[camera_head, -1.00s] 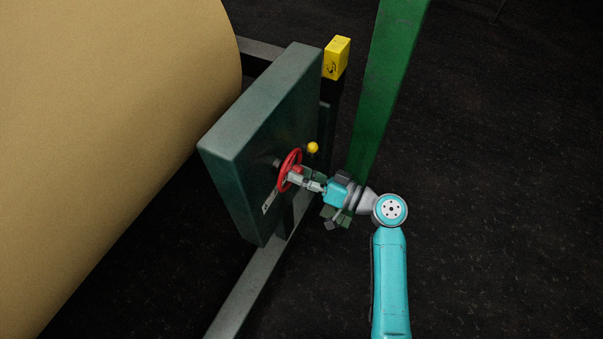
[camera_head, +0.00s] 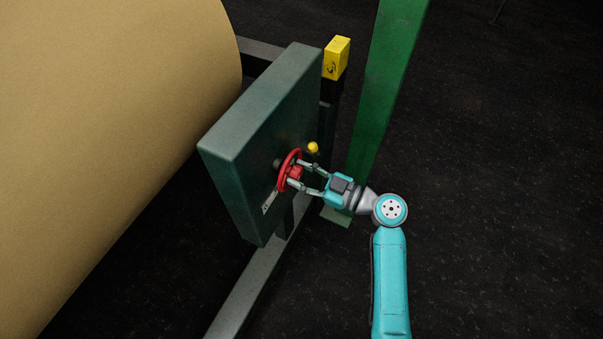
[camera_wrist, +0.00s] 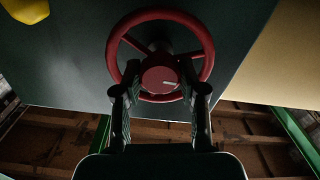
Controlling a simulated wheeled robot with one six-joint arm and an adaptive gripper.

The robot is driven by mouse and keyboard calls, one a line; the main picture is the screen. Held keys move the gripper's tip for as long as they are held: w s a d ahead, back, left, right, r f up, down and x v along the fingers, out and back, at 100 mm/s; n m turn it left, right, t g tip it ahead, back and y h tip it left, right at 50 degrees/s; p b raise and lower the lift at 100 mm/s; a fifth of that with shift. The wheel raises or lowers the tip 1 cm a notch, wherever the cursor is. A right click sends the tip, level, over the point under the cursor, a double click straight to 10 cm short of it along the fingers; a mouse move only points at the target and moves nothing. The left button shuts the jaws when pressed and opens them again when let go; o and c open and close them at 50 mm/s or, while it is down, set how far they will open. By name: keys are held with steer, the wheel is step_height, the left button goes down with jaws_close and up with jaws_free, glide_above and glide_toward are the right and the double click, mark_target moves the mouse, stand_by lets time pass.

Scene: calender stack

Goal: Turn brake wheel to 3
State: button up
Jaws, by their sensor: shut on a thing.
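The red brake wheel (camera_head: 288,170) is mounted on the face of a dark green housing (camera_head: 255,135). It also shows in the wrist view (camera_wrist: 160,15), with spokes and a red hub (camera_wrist: 160,79) that bears a short pale mark. My gripper (camera_head: 304,175) reaches the wheel from the right. In the wrist view its two fingers (camera_wrist: 160,92) stand on either side of the hub and are shut on it.
A yellow ball knob (camera_head: 313,147) sits close above my gripper. A yellow box (camera_head: 337,57) tops a dark post behind the housing. A green beam (camera_head: 388,85) rises behind my arm. A large tan roll (camera_head: 110,130) fills the left. Dark floor at right is clear.

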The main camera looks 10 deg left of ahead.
steer(key=shift+f+n, duration=0.2)
steer(key=shift+n, duration=0.1)
steer(key=o, duration=1.1)
steer(key=shift+r, duration=0.1)
steer(key=shift+o, duration=0.2)
steer(key=v, duration=1.2)
